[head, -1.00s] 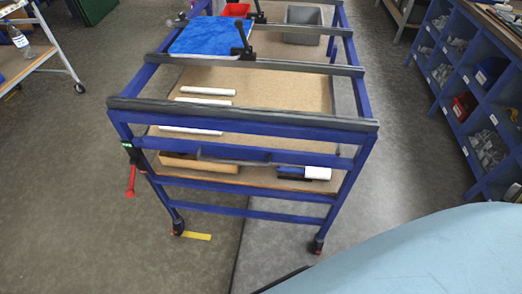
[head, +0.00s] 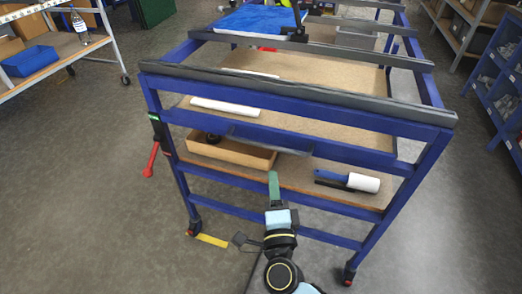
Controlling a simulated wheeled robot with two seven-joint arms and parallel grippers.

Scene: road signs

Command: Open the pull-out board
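A blue metal cart frame (head: 300,116) with grey-topped rails stands in front of me. A brown chipboard board (head: 302,174) lies at its lower level, behind the front rails; I take it for the pull-out board. A grey handle-like bar (head: 268,139) runs along the blue front rail above it. My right gripper (head: 274,182) is upright at the front of the cart, its green fingertip near the board's front edge and below the bar. It shows edge-on, so its opening and any contact are unclear. My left gripper is out of view.
An open cardboard box (head: 232,150) and a white roller with a blue handle (head: 362,183) lie on the board. A red-handled clamp (head: 151,160) hangs on the cart's left side. Shelves (head: 500,85) stand at right, a trolley (head: 48,68) at left. Floor is clear on the left.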

